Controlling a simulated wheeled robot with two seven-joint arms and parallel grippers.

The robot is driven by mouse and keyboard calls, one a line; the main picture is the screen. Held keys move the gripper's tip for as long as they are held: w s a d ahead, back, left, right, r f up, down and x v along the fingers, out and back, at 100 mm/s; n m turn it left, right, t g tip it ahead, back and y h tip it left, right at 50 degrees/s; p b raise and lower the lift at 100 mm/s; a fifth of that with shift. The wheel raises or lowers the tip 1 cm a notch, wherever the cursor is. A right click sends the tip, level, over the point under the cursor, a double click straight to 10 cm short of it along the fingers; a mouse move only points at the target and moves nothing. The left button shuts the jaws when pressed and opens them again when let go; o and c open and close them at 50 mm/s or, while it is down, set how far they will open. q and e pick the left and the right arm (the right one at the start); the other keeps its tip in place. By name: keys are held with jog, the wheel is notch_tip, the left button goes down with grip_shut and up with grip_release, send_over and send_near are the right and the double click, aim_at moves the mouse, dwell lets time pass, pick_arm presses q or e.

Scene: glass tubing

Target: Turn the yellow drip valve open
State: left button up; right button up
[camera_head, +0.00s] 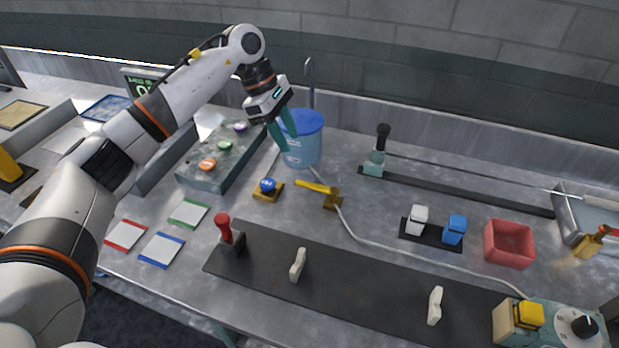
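The yellow drip valve (316,187) has a long yellow lever on a brass-coloured body, and it sits on the grey bench near the middle of the view. The lever points left from the body, and a pale tube runs by it. My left gripper (286,142) has teal fingers pointing down, spread apart with nothing visible between them. It is above and behind the valve, in front of the left side of a blue bucket (308,147), and apart from the lever. My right gripper is not in view.
A blue button on a brass base (267,188) stands just left of the valve. A dark strip with a red-knobbed lever (224,229) lies in front. A grey box with coloured knobs (221,160) is at left; a red tray (509,244) is at right.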

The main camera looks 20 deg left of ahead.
aim_at(311, 185)
pick_arm(q)
jog(key=p+x, duration=0.2)
jog(key=x, duration=1)
jog(key=shift+s+d+r+p, duration=0.1)
jog(key=shift+p, duration=0.2)
grip_shut()
